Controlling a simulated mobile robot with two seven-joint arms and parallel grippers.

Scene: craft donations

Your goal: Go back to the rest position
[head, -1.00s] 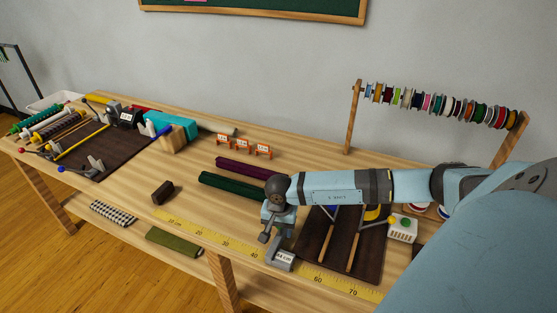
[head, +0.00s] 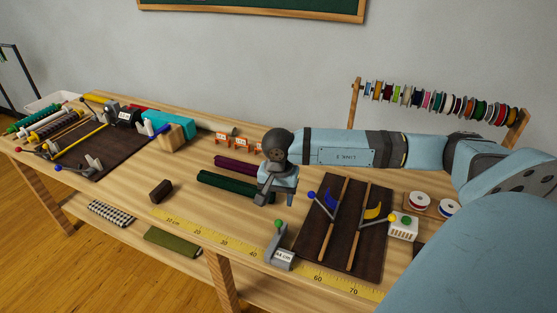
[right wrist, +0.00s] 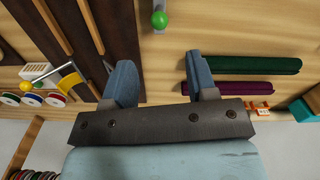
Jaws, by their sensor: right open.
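My right gripper (head: 277,200) hangs above the middle of the wooden table (head: 205,223) in the head view, just right of the dark green roll. In the right wrist view its two blue fingers (right wrist: 162,85) stand wide apart with nothing between them. The right arm comes in from the right across the table. My left gripper is not in view.
A grey stand with a green knob (head: 280,252) and a dark board (head: 328,262) with wooden strips are near the front. A green roll (head: 226,186) and purple roll (head: 236,166) lie left of the gripper. A spool rack (head: 352,112) stands behind. Front left table is clearer.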

